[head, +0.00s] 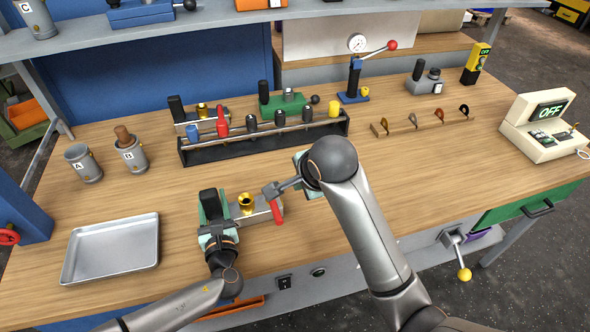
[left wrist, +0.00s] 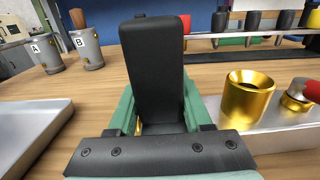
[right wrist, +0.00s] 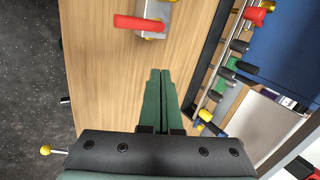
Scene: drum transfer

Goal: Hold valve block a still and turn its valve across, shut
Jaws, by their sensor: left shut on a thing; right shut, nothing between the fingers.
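Valve block a is a grey metal block (head: 262,213) with a black upright grip (head: 209,203), a brass port (head: 246,203) and a red valve lever (head: 277,210) at its right end. The lever lies crosswise to the block's length, its free end past the front edge; the right wrist view shows this lever (right wrist: 138,22) too. My left gripper (head: 212,222) is shut on the black grip, which fills the left wrist view (left wrist: 153,75).
A metal tray (head: 112,249) lies left of the block, with cups A (head: 83,163) and B (head: 131,154) behind it. A black tool rack (head: 265,140) stands behind. The wood bench right of my right arm is mostly clear.

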